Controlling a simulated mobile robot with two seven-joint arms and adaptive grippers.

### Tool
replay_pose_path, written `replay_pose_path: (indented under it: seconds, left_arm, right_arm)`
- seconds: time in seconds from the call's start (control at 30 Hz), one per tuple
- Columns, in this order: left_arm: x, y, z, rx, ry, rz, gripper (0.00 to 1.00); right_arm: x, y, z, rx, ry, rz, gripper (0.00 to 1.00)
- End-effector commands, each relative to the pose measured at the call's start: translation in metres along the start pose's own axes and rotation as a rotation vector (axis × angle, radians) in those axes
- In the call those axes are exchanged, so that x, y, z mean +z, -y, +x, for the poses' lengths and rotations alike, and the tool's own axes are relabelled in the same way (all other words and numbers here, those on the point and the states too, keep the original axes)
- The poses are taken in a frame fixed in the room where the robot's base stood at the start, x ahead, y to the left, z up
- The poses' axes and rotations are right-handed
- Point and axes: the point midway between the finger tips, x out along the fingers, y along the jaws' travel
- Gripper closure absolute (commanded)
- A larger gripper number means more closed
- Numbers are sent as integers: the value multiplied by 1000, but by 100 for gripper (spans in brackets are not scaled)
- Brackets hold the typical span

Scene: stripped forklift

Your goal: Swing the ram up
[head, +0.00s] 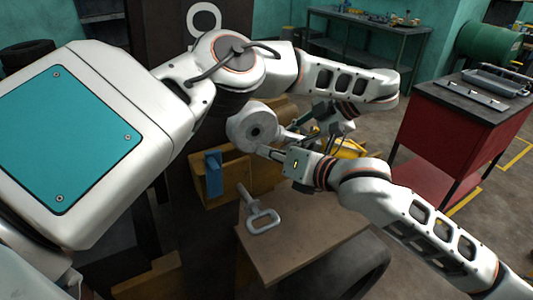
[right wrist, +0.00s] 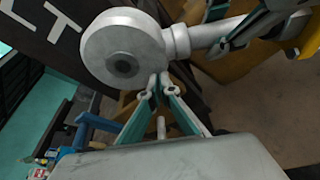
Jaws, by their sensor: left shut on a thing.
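The ram is a grey metal cylinder with a round disc-shaped end (head: 257,129). Its thinner rod runs to the right. In the right wrist view the disc (right wrist: 115,48) is large at upper left, with the rod leading right. My left gripper (head: 308,135) is shut on the rod, its fingers partly hidden behind my arms in the head view; it also shows at the top of the right wrist view (right wrist: 232,38). My right gripper (head: 262,150) has its fingertips together just below the disc; in the right wrist view its tips (right wrist: 157,85) appear at or near the disc's lower edge.
A grey pin with a loop handle (head: 263,217) lies on a brown-topped stand (head: 290,252) below. A blue part (head: 213,174) stands on the ochre forklift frame (head: 232,187). A red cabinet (head: 445,160) is at right, and a green workbench (head: 375,35) at the back.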

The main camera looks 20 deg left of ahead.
Motion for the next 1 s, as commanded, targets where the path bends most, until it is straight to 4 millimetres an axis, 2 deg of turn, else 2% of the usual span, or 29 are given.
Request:
replay_pose_path:
  seconds: [0.03, 0.07, 0.1, 0.13, 0.17, 0.57, 1.0]
  left_arm:
    - [0, 5, 8, -15, -15, 1, 100]
    - [0, 6, 9, -16, -16, 2, 100]
    - [-1, 6, 9, -17, -16, 2, 71]
    - [0, 6, 9, -17, -16, 2, 63]
    - [0, 6, 8, -16, -15, 3, 62]
    - [-2, 3, 1, -11, -9, 3, 62]
    - [-42, -33, -49, -9, -9, -1, 62]
  right_arm:
    - [20, -3, -5, 7, 34, -6, 100]
    - [20, -3, -5, 7, 34, -7, 100]
    - [20, -3, -5, 7, 34, -7, 100]
    - [20, -3, -5, 7, 34, -7, 100]
    - [20, -3, -4, 7, 34, -7, 100]
    - [19, -2, -4, 5, 31, -5, 100]
    - [17, -1, -3, 3, 27, -4, 100]
